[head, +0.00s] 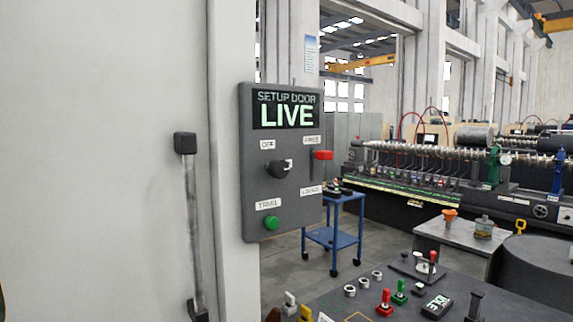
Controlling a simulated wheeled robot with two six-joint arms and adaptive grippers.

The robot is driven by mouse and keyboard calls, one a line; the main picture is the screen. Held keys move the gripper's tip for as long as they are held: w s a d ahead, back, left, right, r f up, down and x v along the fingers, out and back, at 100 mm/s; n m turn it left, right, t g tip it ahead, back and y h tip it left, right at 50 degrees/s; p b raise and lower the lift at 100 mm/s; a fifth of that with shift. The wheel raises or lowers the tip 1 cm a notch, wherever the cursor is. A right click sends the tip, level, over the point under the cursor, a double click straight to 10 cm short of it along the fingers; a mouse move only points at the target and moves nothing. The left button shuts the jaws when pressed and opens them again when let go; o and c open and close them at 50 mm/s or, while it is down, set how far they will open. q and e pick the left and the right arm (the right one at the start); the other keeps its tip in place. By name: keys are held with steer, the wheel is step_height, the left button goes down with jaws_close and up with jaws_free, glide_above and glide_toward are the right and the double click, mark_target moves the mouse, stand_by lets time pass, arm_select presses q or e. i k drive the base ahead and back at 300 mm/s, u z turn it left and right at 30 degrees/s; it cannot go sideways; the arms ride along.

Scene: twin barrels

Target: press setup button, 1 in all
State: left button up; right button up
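A dark grey control panel (249,215) hangs beside the pale wall, near the middle of the head view. Its display (286,109) reads "SETUP DOOR LIVE" in pale green letters. A black rotary knob (279,166) is at the panel's middle, below a label reading "OFF". A red switch handle (322,155) sticks out at the panel's right edge. No button carries a readable "setup" label. Neither of my grippers shows, and nothing covers the green button.
A grey bar handle (192,215) with dark ends stands on the wall left of the panel. A dark bench (340,304) at lower right carries red and green handled pieces, metal rings and a small display. A blue trolley (333,238) and long machinery stand behind.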

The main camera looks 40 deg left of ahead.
mark_target(271, 223)
steer(key=u, duration=1.3)
